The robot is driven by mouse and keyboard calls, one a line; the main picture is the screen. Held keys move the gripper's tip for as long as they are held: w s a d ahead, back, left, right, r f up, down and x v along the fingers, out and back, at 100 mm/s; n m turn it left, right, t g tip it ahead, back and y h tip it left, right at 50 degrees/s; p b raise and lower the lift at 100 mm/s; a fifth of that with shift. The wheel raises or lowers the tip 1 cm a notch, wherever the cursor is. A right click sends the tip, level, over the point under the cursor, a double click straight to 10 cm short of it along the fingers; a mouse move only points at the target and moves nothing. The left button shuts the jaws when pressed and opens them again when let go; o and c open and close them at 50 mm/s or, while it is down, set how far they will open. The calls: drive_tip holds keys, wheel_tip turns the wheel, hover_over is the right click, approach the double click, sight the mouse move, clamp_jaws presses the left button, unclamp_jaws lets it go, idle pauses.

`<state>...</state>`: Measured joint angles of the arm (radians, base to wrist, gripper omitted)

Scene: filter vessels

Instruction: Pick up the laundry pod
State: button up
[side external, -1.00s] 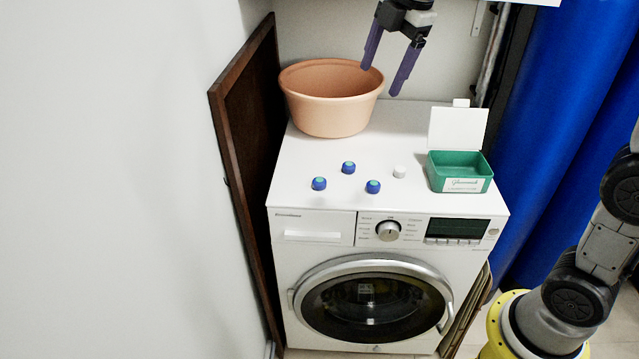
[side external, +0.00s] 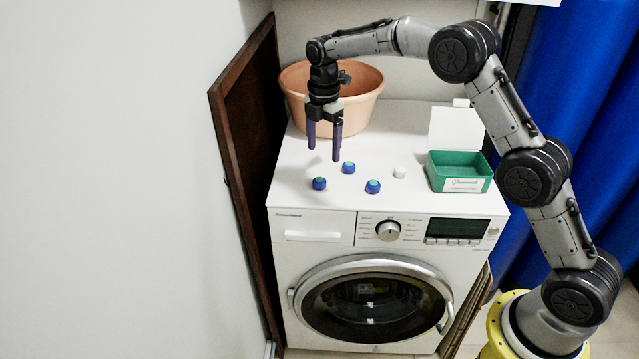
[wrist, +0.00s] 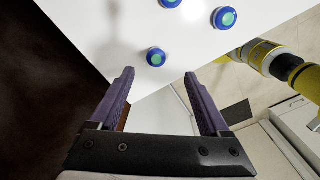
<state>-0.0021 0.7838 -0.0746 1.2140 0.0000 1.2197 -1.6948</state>
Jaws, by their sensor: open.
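Three blue laundry pods with green tops lie on the white washing machine top: a left one (side external: 319,183), a back one (side external: 348,167) and a right one (side external: 373,187). My gripper (side external: 324,152) is open and empty, pointing down above the machine top, over the area of the left and back pods and apart from them. In the wrist view, one pod (wrist: 156,57) shows just beyond the gap between my open fingertips (wrist: 159,74). Two more pods, one cut by the top edge (wrist: 171,3) and one at upper right (wrist: 225,18), lie farther up.
A small white round item (side external: 400,172) lies right of the pods. A green box (side external: 460,184) with its white lid raised stands at the right. A terracotta-coloured basin (side external: 368,82) stands behind my gripper. A brown board (side external: 237,130) stands along the machine's left side.

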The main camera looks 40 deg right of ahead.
hover_over(320, 180)
drive_tip(key=f, duration=0.4)
drive_tip(key=shift+s+d+f, duration=0.1)
drive_tip(key=shift+s+d, duration=0.1)
drive_tip(key=shift+d, duration=0.15)
drive_tip(key=shift+w+a+f, duration=0.15)
drive_tip(key=shift+a+f, duration=0.05)
drive_tip(key=shift+f, duration=1.1)
drive_tip(key=shift+w+a+f, duration=0.15)
drive_tip(key=shift+f, duration=1.15)
drive_tip(key=shift+c, duration=0.2)
clamp_jaws()
